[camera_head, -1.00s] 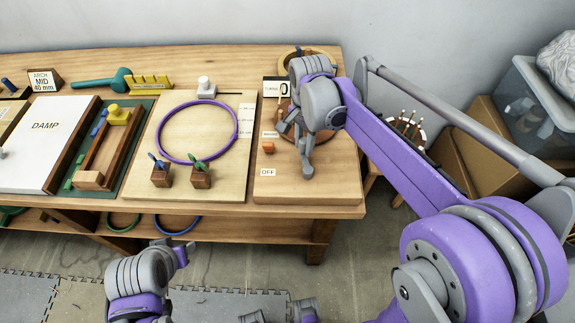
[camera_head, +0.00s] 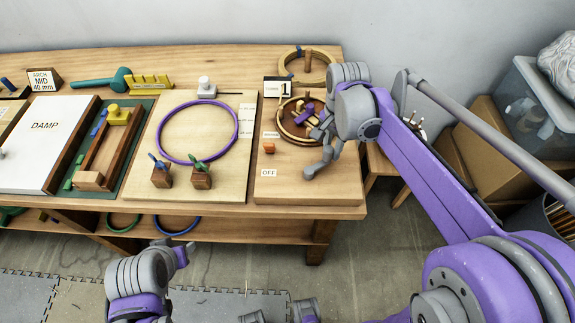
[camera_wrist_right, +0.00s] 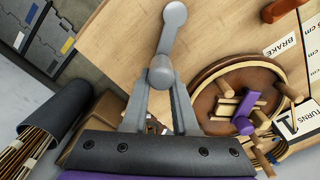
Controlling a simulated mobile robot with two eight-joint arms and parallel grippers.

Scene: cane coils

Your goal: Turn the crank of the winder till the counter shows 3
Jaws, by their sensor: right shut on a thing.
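The winder (camera_head: 345,190) sits on a light wood board at the right end of the bench, with a round wooden reel (camera_head: 287,125). Its counter (camera_head: 285,88) reads 1. The grey crank (camera_head: 312,170) has a round knob, clear in the right wrist view (camera_wrist_right: 162,72). My right gripper (camera_wrist_right: 160,88) is shut on the crank's knob, one finger on each side. In the head view the right gripper (camera_head: 330,135) is at the right of the reel, partly hiding it.
An orange brake knob (camera_head: 269,148) stands on the board's left, above an OFF label (camera_head: 268,173). A purple ring (camera_head: 160,140) lies on the neighbouring board. A wooden ring (camera_head: 330,70) stands behind the winder. Cardboard boxes (camera_head: 485,145) are on the right.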

